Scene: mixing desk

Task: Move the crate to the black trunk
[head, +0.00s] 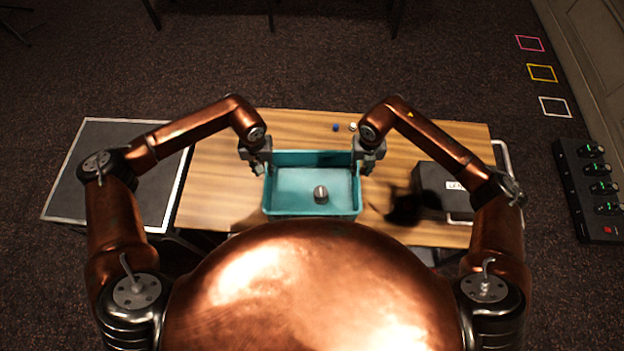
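The teal crate (312,211) sits on the wooden desk, with a small dark, light-topped knob-like object (320,194) inside it. My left gripper (261,168) is at the crate's left wall, near its far corner. My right gripper (367,165) is at the right wall, near the far corner. Both point down at the rim; whether the fingers are closed on the walls is too small to tell. A black trunk (110,170) with a flat top and pale metal edges stands at the left end of the desk.
The wooden desk (220,195) is bare left of the crate. On its right lie a black case (432,180) with a white label and a dark shape beside it. Small blue (335,128) and white (352,126) items lie behind the crate. A black panel with green lights (590,195) is far right.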

